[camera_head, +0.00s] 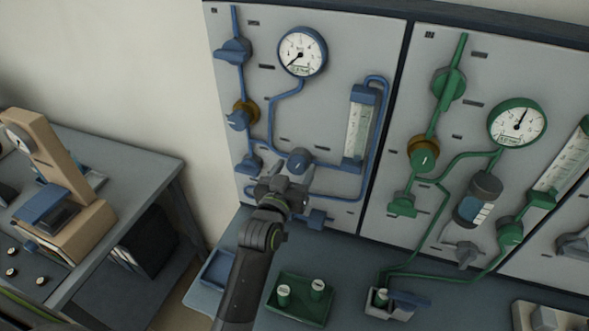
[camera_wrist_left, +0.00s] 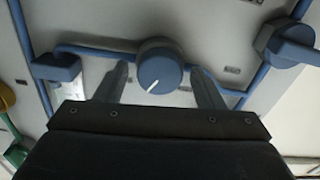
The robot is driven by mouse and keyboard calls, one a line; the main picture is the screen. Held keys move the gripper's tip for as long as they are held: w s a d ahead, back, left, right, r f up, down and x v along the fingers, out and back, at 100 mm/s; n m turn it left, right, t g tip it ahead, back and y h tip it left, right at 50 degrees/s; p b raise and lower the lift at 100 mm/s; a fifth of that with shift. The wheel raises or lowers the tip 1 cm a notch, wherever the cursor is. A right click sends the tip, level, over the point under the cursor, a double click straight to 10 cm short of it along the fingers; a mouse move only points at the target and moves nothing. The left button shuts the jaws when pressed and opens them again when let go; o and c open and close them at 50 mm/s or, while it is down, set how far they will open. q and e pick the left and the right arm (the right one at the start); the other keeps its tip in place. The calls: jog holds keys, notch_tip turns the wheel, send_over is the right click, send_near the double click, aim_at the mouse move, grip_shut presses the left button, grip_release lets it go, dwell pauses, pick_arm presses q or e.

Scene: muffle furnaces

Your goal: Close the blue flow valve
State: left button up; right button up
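The blue flow valve is a round blue knob (camera_head: 300,160) on the left wall panel, low between the gauge and the flow tube. In the left wrist view the knob (camera_wrist_left: 160,66) has a white pointer line slanting to the lower left. My left gripper (camera_head: 286,181) is at the panel just below the knob. In the wrist view its two fingers (camera_wrist_left: 160,84) stand apart on either side of the knob, with a visible gap on each side. Whether the fingertips reach past the knob's face is unclear. My right gripper is not in view.
Blue pipes and other blue valves (camera_head: 234,51) surround the knob. A blue flow tube (camera_head: 359,122) stands to its right. A green gas panel (camera_head: 470,60) is further right. Below, the bench holds a green tray (camera_head: 302,309) with two small containers.

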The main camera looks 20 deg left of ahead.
pick_arm(q)
jog(key=c, duration=0.9)
jog(key=shift+o, duration=0.2)
jog(key=shift+m, duration=1.3)
jog(key=m, duration=0.3)
jog(key=shift+m+p, duration=0.35)
jog(key=shift+m, duration=0.05)
jog(key=m, duration=0.5)
jog(key=shift+m, duration=0.4)
